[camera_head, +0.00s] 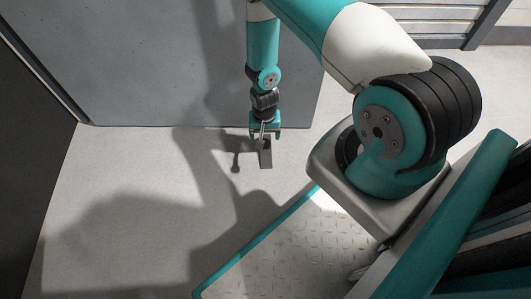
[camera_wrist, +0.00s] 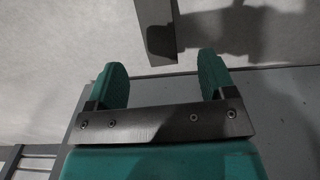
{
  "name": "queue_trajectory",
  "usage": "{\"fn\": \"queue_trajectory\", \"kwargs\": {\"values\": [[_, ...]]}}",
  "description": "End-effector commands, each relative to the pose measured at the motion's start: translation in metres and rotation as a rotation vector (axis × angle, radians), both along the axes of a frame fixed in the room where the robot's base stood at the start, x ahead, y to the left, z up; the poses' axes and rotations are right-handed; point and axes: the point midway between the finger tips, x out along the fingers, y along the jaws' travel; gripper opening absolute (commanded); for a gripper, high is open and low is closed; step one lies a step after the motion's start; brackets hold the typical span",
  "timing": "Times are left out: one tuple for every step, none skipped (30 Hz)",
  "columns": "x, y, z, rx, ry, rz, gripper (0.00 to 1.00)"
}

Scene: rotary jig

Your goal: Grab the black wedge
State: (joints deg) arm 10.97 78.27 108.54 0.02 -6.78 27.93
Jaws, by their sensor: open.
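A dark grey-black block (camera_head: 265,155), which I take as the black wedge, shows just below my gripper (camera_head: 265,134) in the head view. In the wrist view the wedge (camera_wrist: 157,30) runs in from the top edge. Its near end lies in line with the gap between my two green fingers (camera_wrist: 161,64), slightly beyond or level with their tips. My fingers are apart, with a visible gap on both sides of the wedge. I cannot tell whether the wedge rests on the floor or is held above it. Its far end is cut off in the wrist view.
A large grey panel (camera_head: 170,65) stands behind my arm. Pale floor (camera_head: 120,170) around the wedge is clear, with strong arm shadows on it. A teal-edged tread-plate platform (camera_head: 300,245) lies at the lower right. A dark surface (camera_head: 30,150) borders the left.

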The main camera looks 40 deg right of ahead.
Motion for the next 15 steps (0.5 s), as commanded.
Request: {"fn": "queue_trajectory", "kwargs": {"values": [[0.000,0.000,-0.014,0.000,-0.001,0.000,0.77],[0.000,0.000,-0.018,0.000,0.000,0.000,0.77],[0.000,0.000,-0.021,0.000,0.000,0.000,0.77],[0.000,0.000,-0.023,0.000,0.000,0.000,0.77],[0.000,0.000,-0.024,0.000,0.000,0.000,0.77],[0.000,0.000,-0.025,0.001,-0.001,0.000,0.77],[0.000,0.000,-0.026,0.000,-0.001,0.000,0.77],[0.000,0.000,-0.026,0.000,-0.001,0.000,0.77],[0.001,-0.001,-0.028,0.000,-0.001,0.000,0.77],[0.001,-0.001,-0.030,0.000,-0.001,0.000,0.77],[0.001,-0.001,-0.032,0.000,-0.001,0.000,0.77],[0.001,-0.002,-0.037,0.001,-0.001,0.000,0.77],[0.001,-0.002,-0.041,0.001,-0.001,0.000,0.77],[0.001,-0.003,-0.045,0.000,-0.001,-0.001,0.77],[0.002,-0.004,-0.050,0.000,-0.001,-0.001,0.77]]}}
